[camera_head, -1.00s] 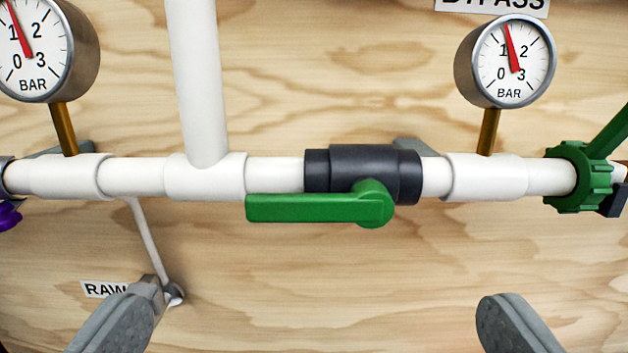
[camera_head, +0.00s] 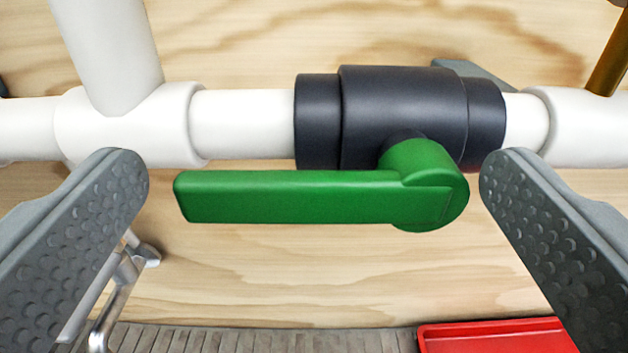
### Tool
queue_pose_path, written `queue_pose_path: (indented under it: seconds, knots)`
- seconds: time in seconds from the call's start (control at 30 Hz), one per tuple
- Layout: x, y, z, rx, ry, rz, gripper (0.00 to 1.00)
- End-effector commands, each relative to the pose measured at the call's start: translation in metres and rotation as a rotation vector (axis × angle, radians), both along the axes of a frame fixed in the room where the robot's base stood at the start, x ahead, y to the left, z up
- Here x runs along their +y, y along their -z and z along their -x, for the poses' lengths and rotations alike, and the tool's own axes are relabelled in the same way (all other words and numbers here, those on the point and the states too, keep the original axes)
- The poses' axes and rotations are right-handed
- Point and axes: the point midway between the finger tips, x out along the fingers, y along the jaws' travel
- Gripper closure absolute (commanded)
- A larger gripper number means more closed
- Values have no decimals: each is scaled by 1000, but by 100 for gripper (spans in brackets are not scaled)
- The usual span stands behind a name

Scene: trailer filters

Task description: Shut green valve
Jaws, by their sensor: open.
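The green valve handle (camera_head: 300,197) points left from its round hub, lying along the white pipe. Its dark grey valve body (camera_head: 400,115) sits in the pipe just behind and above it. My gripper (camera_head: 314,175) is open, with one finger left of the handle's free end and the other right of the hub. The handle lies in the gap between the fingers, and a gap shows on each side. I cannot tell how far the fingertips are from it in depth.
The white pipe (camera_head: 245,125) runs across a wooden panel (camera_head: 300,265), with a white vertical pipe (camera_head: 112,50) joining at the left. A metal tap (camera_head: 125,280) is low left. A red tray (camera_head: 495,337) and a grey ribbed surface (camera_head: 270,340) lie below.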

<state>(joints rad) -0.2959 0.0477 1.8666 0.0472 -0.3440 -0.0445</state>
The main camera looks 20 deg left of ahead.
Motion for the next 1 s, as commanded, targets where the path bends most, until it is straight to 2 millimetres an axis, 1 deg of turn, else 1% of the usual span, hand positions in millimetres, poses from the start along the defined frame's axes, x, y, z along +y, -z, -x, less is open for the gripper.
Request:
queue_pose_path:
  seconds: [0.07, 0.1, 0.17, 0.3, 0.37, 0.4, 0.73, 0.87, 1.0]
  knots:
    - [0, 0, 0, 0, 0, 0, 0]
    - [0, 0, 0, 0, 0, 0, 2]
    - [0, 0, 0, 0, 0, 0, 14]
    - [0, 0, 0, 0, 0, 0, 41]
    - [0, 0, 0, 0, 0, 0, 53]
    - [0, 0, 0, 0, 0, 0, 61]
    - [0, 2, 0, -12, 0, 43, 61]
    - [0, 5, 0, -30, 0, 108, 61]
    - [0, 9, 0, -59, 0, 208, 61]
